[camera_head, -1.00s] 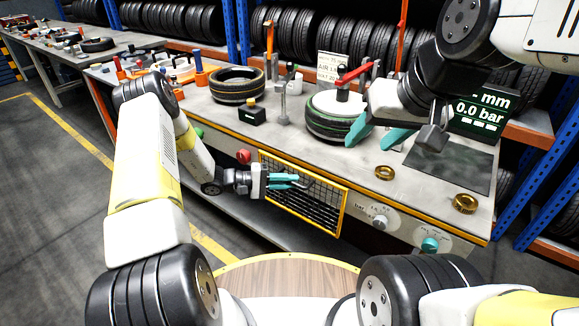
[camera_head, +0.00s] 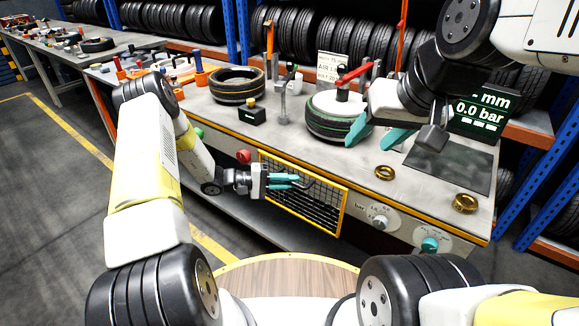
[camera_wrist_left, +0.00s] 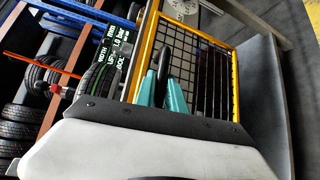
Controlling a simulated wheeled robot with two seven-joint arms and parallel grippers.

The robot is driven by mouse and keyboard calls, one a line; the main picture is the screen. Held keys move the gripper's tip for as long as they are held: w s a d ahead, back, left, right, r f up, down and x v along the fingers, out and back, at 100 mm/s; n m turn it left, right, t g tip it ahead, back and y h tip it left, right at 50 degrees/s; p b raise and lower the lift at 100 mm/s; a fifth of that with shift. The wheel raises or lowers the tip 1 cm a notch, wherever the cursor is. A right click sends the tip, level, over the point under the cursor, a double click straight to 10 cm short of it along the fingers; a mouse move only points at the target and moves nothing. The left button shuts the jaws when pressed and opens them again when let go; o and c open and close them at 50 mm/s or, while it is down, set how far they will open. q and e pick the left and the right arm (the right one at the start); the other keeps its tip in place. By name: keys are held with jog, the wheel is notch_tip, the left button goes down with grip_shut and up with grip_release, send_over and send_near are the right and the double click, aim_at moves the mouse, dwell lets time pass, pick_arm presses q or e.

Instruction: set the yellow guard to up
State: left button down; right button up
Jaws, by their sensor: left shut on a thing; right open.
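The yellow guard (camera_head: 322,229) is a yellow frame with black wire mesh on the front of the bench, below the worktop. It hangs down over the front, tilted a little. The guard also fills the middle of the left wrist view (camera_wrist_left: 232,75). My left gripper (camera_head: 297,182) is in front of the guard's upper part, with its teal fingers shut on the dark guard handle (camera_wrist_left: 164,62). My right gripper (camera_head: 375,137) is open and empty above the bench, beside a tyre (camera_head: 325,125) with a green stripe.
A red button (camera_head: 243,157) is left of the guard. Dials (camera_head: 379,222) and a teal knob (camera_head: 430,244) are to its right. Brass rings (camera_head: 465,203) lie on the worktop. A display (camera_head: 482,112) reads 0.0 bar. The floor before the bench's left part is clear.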

pick_arm(q)
notch_tip(320, 180, up, 22)
jog(key=shift+f, duration=0.15)
dwell(0.4)
jog(key=c, duration=1.4)
grip_release()
jog(key=shift+f, duration=0.1)
jog(key=shift+a, duration=0.15)
jog(key=s+a+r, duration=0.1)
jog(key=a, duration=0.6)
jog(key=shift+a, duration=0.25)
jog(key=shift+s+r, duration=0.1)
